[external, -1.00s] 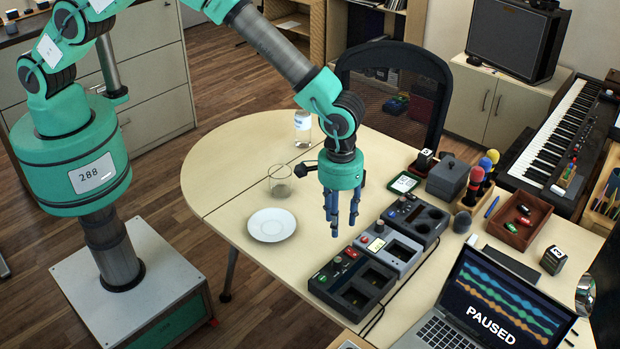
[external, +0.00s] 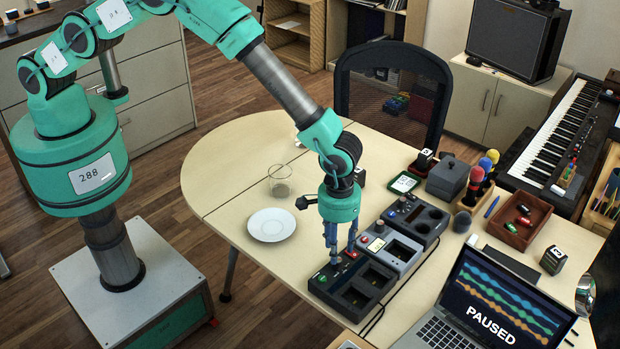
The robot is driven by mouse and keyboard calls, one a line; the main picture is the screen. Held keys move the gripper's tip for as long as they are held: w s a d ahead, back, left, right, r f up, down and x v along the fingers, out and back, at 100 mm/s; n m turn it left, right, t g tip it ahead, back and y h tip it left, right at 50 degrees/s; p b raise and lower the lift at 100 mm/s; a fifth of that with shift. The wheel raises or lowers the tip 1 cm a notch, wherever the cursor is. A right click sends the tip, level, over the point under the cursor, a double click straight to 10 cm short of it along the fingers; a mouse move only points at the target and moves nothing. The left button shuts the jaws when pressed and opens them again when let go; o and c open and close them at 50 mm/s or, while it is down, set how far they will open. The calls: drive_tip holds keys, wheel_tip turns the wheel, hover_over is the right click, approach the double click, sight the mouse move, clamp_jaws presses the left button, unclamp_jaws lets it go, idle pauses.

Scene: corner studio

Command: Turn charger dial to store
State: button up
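Three charger units stand in a row on the table: a black near one (external: 352,288), a grey middle one (external: 392,250) and a dark far one (external: 415,217). No object shows held. The fingers partly cover the panel, so I cannot make out the dial, its setting or whether a finger touches it.
A white plate (external: 271,224) and a clear glass (external: 281,187) stand left of my gripper. The open laptop (external: 500,300) is at the right front. A dark box (external: 447,180) and a brown tray (external: 520,218) lie behind the chargers.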

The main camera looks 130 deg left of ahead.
drive_tip(key=shift+f, duration=2.1)
clamp_jaws()
